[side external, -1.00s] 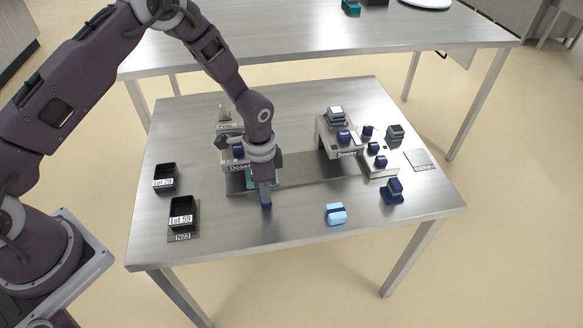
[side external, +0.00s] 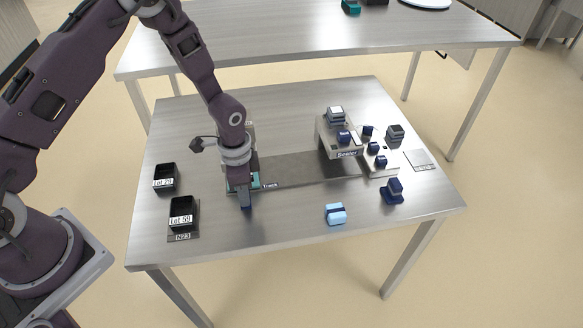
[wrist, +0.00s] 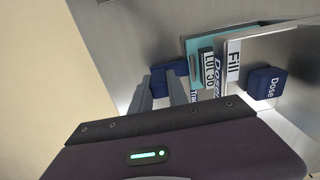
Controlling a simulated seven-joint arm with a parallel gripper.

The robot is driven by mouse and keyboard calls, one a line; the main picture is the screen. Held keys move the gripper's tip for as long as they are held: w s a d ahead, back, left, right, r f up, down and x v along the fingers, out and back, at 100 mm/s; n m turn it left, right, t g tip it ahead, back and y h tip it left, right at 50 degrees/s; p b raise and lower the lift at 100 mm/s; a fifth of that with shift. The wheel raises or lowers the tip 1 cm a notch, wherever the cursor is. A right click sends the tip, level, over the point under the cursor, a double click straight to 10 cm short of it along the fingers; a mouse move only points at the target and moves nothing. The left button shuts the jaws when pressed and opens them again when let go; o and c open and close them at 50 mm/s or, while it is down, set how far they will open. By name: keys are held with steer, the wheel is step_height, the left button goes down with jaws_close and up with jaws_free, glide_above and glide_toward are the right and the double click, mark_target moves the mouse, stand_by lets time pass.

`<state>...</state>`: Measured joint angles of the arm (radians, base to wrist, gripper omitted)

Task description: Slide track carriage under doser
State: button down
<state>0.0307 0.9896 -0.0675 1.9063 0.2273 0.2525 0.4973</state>
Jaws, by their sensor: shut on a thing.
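My gripper (side external: 245,193) points down at the left end of the track (side external: 300,170), shut on the dark blue handle (side external: 247,203) of the teal track carriage (side external: 254,182). In the wrist view my fingers (wrist: 163,82) are at the handle (wrist: 181,68), and the teal carriage (wrist: 193,42) carries a dark tray with a lot label (wrist: 208,66). The doser (wrist: 285,50), with its "Fill" plate and blue "Dose" button (wrist: 265,83), overlaps the tray in that view. In the side view my arm hides most of the doser, so exact alignment is unclear.
The sealer (side external: 346,153) stands over the track's right end, with several blue knobs beside it. Two black lot trays (side external: 164,178) (side external: 183,214) sit at the left. A light blue block (side external: 336,214) and a dark blue stamp-like object (side external: 393,191) lie at front right.

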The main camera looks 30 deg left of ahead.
steer(key=c, duration=1.3)
jaws_free()
steer(key=shift+r, duration=3.5)
steer(key=shift+r, duration=0.35)
steer(key=s+a+r+n+t, duration=0.1)
steer(key=s+r+n, duration=0.15)
steer(key=r, duration=0.75)
steer(key=s+a+r+n+t, duration=0.2)
steer(key=s+r, duration=0.2)
steer(key=r, duration=0.5)
steer(key=s+r+n+t, duration=0.1)
steer(key=s+r, duration=0.1)
steer(key=s, duration=0.3)
steer(key=s+r+n, duration=0.2)
steer(key=s+r, duration=0.1)
steer(key=s, duration=0.2)
steer(key=s+r+n+t, duration=0.1)
steer(key=s+r, duration=0.1)
steer(key=s, duration=0.3)
steer(key=shift+s+d+r+n+t, duration=0.15)
steer(key=shift+s+r+n+t, duration=0.1)
steer(key=shift+s+t, duration=0.05)
